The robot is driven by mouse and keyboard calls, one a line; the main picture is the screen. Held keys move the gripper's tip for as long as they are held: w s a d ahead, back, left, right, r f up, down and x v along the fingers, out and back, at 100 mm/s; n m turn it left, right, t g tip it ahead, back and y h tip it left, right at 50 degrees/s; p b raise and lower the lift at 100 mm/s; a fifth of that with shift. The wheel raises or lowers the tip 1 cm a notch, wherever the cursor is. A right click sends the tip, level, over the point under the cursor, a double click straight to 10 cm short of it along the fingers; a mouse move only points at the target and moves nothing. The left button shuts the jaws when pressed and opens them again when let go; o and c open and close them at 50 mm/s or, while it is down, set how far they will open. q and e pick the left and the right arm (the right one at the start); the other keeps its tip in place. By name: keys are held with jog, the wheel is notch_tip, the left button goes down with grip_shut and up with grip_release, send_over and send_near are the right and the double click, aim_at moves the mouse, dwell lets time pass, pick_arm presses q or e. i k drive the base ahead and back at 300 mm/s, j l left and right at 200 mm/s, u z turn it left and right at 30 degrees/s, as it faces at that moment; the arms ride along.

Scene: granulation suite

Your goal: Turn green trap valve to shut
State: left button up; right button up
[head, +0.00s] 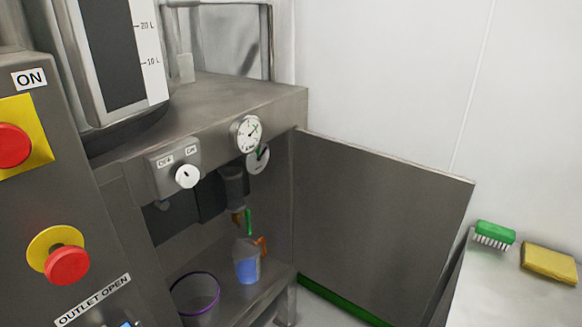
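The green valve handle (249,222) is small and points up and down, inside the open lower bay of the steel machine. It sits just right of a brass-coloured fitting (238,218) under a dark grey cylinder (233,185). The handle's pivot is too small to make out. Neither of my grippers shows in the head view.
Below the valve are a grey-and-blue container (247,268), an orange piece (261,245) and a purple-rimmed bucket (195,293). An open steel door (380,225) stands right of the bay. A green brush (495,234) and yellow sponge (549,263) lie on a right-hand surface.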

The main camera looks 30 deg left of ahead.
aim_at(246, 220)
jog(key=k+u, duration=0.15)
jog(key=u, duration=1.1)
